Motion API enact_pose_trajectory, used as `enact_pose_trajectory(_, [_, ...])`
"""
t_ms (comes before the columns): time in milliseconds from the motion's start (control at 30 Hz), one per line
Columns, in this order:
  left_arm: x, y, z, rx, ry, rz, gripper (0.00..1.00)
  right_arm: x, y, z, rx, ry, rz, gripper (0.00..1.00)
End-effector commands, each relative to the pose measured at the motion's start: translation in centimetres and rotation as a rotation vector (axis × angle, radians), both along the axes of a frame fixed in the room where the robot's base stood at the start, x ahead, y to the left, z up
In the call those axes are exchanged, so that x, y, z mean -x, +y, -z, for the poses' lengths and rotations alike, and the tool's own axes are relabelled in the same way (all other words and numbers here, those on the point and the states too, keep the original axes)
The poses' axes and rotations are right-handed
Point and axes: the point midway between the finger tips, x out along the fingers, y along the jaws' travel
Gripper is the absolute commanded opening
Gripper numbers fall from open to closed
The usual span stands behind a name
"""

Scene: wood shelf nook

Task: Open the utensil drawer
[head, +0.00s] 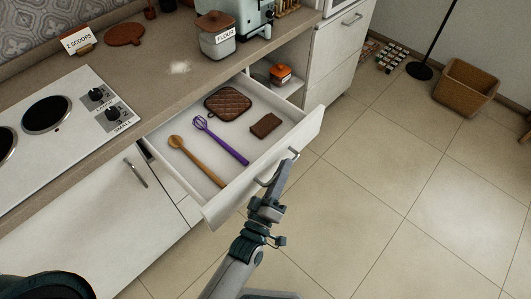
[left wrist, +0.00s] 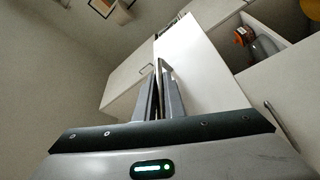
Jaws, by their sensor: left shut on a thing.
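The utensil drawer (head: 215,205) is pulled out from under the counter in the head view. Inside it lie a wooden spoon (head: 197,160), a purple whisk (head: 222,140), a brown quilted pot holder (head: 228,103) and a small dark brown block (head: 266,125). My left gripper (head: 276,178) is at the drawer's front, shut on the handle (head: 263,183). My right gripper is not in view.
A cooktop (head: 60,125) and a flour canister (head: 215,38) stand on the counter (head: 150,75). A wicker basket (head: 466,85) and a lamp base (head: 419,71) stand at right. The tiled floor before the drawer is clear.

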Motion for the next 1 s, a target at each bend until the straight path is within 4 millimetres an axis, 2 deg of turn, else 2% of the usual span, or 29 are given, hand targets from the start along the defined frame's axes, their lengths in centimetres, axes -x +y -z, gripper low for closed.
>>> enact_pose_trajectory(100, [1.1, -1.4, 0.1, 0.001, 0.003, 0.0, 0.0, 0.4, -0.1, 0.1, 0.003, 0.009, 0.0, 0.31])
enact_pose_trajectory(233, [1.8, -2.3, 0.1, 0.0, 0.002, 0.001, 0.0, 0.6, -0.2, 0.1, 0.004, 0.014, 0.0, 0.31])
enact_pose_trajectory(667, [2.1, -2.7, 0.1, -0.001, 0.001, 0.0, 0.0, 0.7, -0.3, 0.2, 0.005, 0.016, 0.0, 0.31])
enact_pose_trajectory(700, [2.1, -2.6, 0.1, -0.001, 0.001, 0.0, 0.14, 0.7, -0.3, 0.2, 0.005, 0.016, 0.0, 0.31])
enact_pose_trajectory(767, [2.1, -2.6, 0.1, -0.001, 0.001, 0.0, 0.28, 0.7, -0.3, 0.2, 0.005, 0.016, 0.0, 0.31])
enact_pose_trajectory(1000, [2.1, -2.6, 0.1, 0.0, 0.0, 0.0, 0.28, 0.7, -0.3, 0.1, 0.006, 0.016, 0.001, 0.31])
